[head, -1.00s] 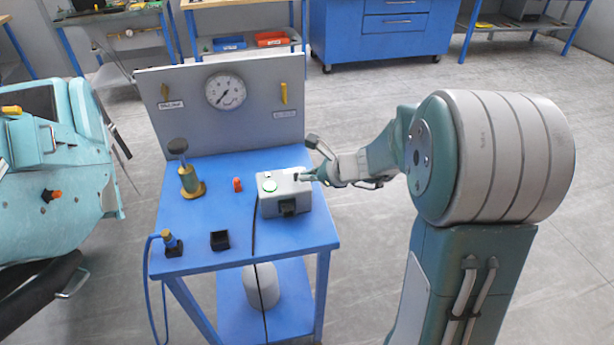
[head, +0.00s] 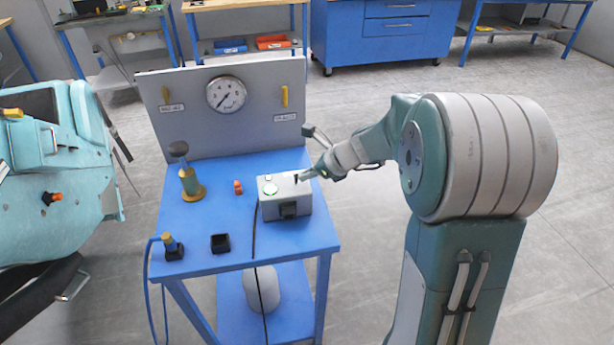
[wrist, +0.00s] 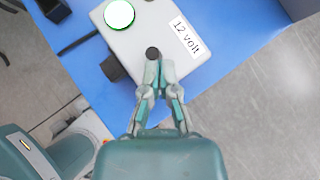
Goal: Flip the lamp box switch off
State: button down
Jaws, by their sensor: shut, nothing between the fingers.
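The lamp box (head: 287,201) is a light grey box near the right side of the blue table. Its round green lamp (head: 270,189) glows and also shows bright in the wrist view (wrist: 119,14). The dark switch (wrist: 152,53) is on the box top, beside a "12 volt" label (wrist: 184,38). My gripper (wrist: 158,66) is shut and empty, its fingertips right at the switch. I cannot tell whether they touch it. In the head view my gripper (head: 304,177) reaches the box's right edge from the right.
The blue table (head: 215,258) also holds a brass hand pump (head: 190,180), a small orange part (head: 238,187), a black open box (head: 220,242) and a blue-hosed fitting (head: 172,247). A grey panel with a gauge (head: 226,94) stands behind. A black cable runs down the table front.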

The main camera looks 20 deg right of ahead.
jog(key=shift+w+r+m+g, duration=0.1)
jog(key=shift+w+m+g, duration=0.35)
jog(key=shift+g, duration=0.45)
jog(key=shift+w, duration=0.25)
jog(key=shift+r, duration=0.2)
jog(key=shift+r, duration=0.7)
jog(key=shift+d, duration=0.1)
